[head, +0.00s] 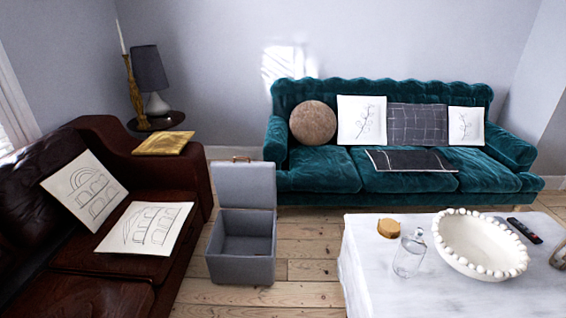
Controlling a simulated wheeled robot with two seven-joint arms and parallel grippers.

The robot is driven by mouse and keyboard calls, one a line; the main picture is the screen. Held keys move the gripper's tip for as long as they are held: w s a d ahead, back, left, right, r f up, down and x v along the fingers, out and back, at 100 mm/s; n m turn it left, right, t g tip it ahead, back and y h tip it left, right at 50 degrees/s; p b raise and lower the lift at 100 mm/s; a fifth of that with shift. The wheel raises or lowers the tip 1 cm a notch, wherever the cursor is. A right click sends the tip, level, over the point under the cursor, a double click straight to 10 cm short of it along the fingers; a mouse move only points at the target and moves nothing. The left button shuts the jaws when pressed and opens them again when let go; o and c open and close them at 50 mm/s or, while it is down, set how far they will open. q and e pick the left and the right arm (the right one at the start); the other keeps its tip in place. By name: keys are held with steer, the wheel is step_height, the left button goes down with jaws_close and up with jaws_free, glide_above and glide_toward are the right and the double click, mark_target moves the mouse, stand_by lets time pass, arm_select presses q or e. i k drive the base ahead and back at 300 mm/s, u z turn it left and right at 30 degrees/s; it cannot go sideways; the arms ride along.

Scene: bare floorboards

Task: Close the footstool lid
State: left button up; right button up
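The grey footstool (240,270) stands on the floorboards between the brown leather sofa and the white table. Its lid (246,185) is open and stands upright at the back edge of the box. A small tan piece shows at the lid's top edge. The inside of the box is visible and looks empty. Neither of my grippers is in the head view.
A brown leather sofa (80,255) with cushions is at left. A teal sofa (320,180) stands behind at right. A white table (450,300) at front right bears a beaded bowl (480,240) and glass bottle (409,255). Bare floor (310,255) lies right of the footstool.

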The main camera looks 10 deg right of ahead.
mark_target(239, 185)
steer(key=u, duration=0.2)
steer(key=i, duration=2)
steer(key=z, duration=1.15)
